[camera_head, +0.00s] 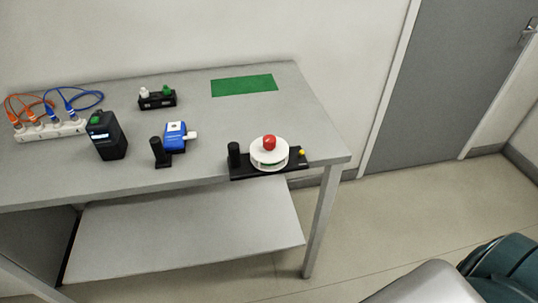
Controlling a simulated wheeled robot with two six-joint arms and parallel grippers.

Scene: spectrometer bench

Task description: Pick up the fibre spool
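The fibre spool (267,158) appears to be the white round reel with a red knob (269,142) on top. It sits on a black base plate (242,171) at the front right of the grey table (210,125). A black post (234,154) stands at the plate's left end and a small yellow part shows at its right end.
A blue device (176,140) beside a black post, a black box (107,138), a black holder (157,98) and a white strip (50,131) with orange and blue cables stand left. A green mat (244,85) lies behind.

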